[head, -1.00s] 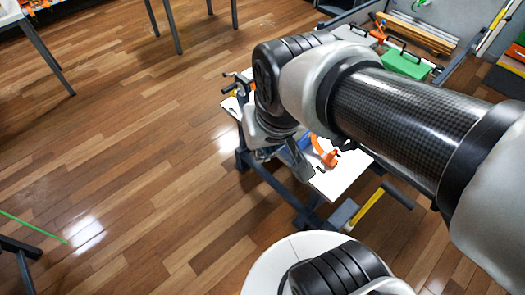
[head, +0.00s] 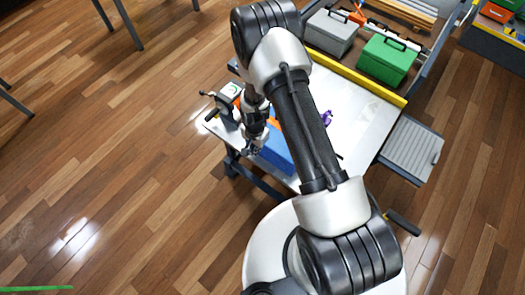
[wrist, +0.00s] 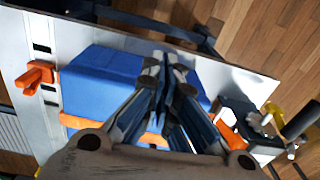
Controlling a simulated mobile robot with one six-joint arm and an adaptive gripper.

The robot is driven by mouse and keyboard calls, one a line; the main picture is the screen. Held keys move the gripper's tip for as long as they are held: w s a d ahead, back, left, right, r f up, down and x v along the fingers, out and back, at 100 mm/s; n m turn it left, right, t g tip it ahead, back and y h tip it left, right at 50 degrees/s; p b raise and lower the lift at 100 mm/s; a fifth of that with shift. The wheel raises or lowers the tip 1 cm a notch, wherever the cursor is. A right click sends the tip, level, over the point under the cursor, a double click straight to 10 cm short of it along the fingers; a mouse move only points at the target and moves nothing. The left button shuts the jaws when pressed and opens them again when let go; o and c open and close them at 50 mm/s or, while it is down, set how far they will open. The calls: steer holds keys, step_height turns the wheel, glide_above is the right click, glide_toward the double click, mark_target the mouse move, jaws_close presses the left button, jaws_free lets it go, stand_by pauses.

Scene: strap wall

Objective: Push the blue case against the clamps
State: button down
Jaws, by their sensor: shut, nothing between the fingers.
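The blue case (head: 277,153) lies on the white bench top near its front edge, partly hidden by my arm in the head view. It shows larger in the wrist view (wrist: 100,82). My gripper (wrist: 163,62) is shut and empty, its fingertips over or beside the case; I cannot tell if they touch. In the head view my gripper (head: 254,149) is at the case's left end. Orange clamp parts show in the wrist view at the left (wrist: 37,77) and at the right (wrist: 231,131), with more orange along the case's lower side.
The white bench top (head: 362,125) is bare on the right. A yellow rail (head: 357,76) separates it from a green case (head: 387,58) and a grey case (head: 331,33). A small purple thing (head: 326,117) lies beyond my arm. A grey ribbed panel (head: 410,150) juts out at right.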

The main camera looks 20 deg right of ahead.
step_height(320, 180, down, 14)
steer(key=s+b, duration=0.2)
steer(key=b, duration=0.1)
steer(key=shift+m, duration=0.3)
steer(key=w+d, duration=0.2)
steer(key=d, duration=0.1)
steer(key=shift+w+d+r, duration=0.15)
steer(key=shift+w+r, duration=0.15)
steer(key=shift+w, duration=0.1)
